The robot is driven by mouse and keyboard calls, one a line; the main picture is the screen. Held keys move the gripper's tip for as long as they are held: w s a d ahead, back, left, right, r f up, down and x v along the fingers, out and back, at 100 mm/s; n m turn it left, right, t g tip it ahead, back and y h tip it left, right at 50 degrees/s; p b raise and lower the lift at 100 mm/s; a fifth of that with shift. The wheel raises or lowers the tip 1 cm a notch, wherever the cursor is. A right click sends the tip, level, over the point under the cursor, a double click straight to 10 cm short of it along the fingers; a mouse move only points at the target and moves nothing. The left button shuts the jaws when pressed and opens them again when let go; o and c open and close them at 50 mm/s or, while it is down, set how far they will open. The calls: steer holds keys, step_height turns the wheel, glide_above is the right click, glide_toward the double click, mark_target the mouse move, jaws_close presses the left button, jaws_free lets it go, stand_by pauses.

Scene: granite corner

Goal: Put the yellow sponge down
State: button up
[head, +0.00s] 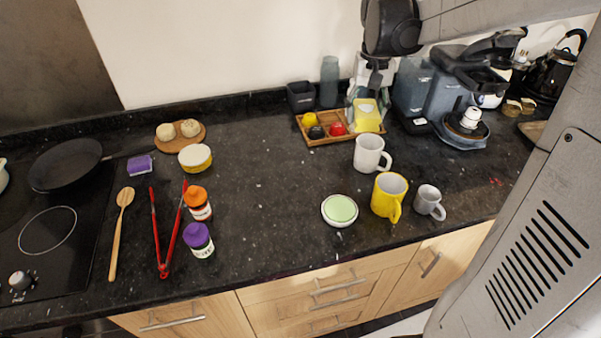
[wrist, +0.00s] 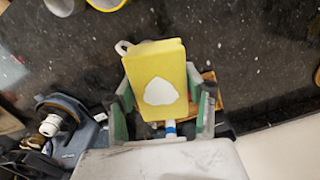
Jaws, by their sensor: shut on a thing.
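The yellow sponge (head: 367,118) is a block held in my gripper (head: 366,104) at the back of the counter. In the wrist view the sponge (wrist: 157,60) has a white patch on its face and sits between the two green-padded fingers of my gripper (wrist: 165,92), which is shut on it. In the head view the sponge overlaps the right end of the wooden divided tray (head: 322,142). I cannot tell whether it touches the tray. Part of the tray (wrist: 208,78) shows behind the sponge in the wrist view.
The tray also holds small yellow, red and black items. A white mug (head: 368,152), yellow mug (head: 388,196) and grey mug (head: 428,200) stand in front. A coffee machine (head: 455,85) stands right of the tray, a grey bottle (head: 329,80) behind.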

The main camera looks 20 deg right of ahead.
steer(key=s+a+f+n+p, duration=0.1)
steer(key=s+a+f+n, duration=0.2)
steer(key=a, duration=0.6)
steer(key=s+a+f, duration=0.4)
steer(key=a, duration=0.5)
steer(key=p, duration=0.1)
glide_above(301, 176)
step_height(301, 176, down, 7)
steer(key=shift+w+f, duration=0.1)
steer(key=shift+f, duration=2)
steer(key=shift+f, duration=0.25)
steer(key=o, duration=1.3)
steer(key=shift+r, duration=0.15)
